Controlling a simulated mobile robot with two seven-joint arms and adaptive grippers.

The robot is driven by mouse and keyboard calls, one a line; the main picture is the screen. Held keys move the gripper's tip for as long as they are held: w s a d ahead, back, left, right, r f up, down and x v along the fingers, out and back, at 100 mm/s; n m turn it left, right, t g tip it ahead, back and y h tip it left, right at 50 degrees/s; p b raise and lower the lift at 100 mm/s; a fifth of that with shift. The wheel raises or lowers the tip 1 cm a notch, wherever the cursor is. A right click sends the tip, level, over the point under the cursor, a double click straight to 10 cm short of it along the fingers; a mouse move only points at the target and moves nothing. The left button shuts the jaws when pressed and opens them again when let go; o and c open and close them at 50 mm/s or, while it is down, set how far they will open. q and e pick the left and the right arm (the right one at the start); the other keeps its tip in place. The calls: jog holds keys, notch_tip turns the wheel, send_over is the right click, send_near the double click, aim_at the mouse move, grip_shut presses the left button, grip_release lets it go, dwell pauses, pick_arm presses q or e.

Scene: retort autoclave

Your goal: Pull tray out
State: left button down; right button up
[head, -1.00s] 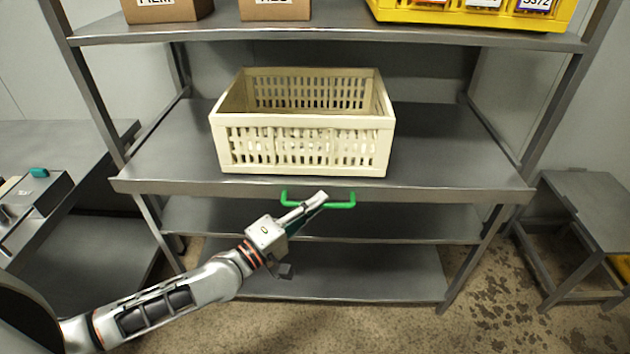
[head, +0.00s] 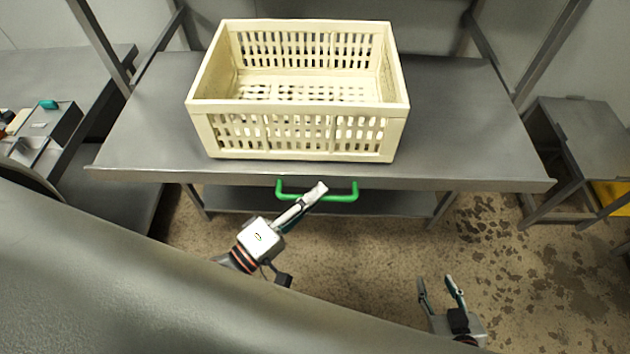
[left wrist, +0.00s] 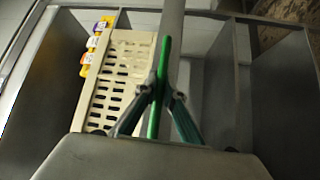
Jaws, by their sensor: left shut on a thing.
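The grey metal tray (head: 150,140) is a sliding shelf with a green handle (head: 342,197) on its front edge. A cream slatted crate (head: 300,152) stands on it. The tray sticks out in front of the rack posts. My left gripper (head: 318,190) is shut on the green handle near its middle. In the left wrist view the handle (left wrist: 165,60) runs between the fingers (left wrist: 158,105). My right gripper (head: 440,284) is open and empty, low at the right, above the floor and apart from the tray.
A grey side table (head: 580,130) stands at the right. A bench with a small metal box (head: 50,135) is at the left. A lower shelf (head: 385,205) lies under the tray. The stained floor in front is clear.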

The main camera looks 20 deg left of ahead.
pick_arm(q)
jog(key=shift+s, duration=0.15)
jog(key=c, duration=2.1)
grip_release()
jog(key=shift+c, duration=0.2)
jog(key=v, duration=1.2)
jog(key=shift+d, duration=0.1)
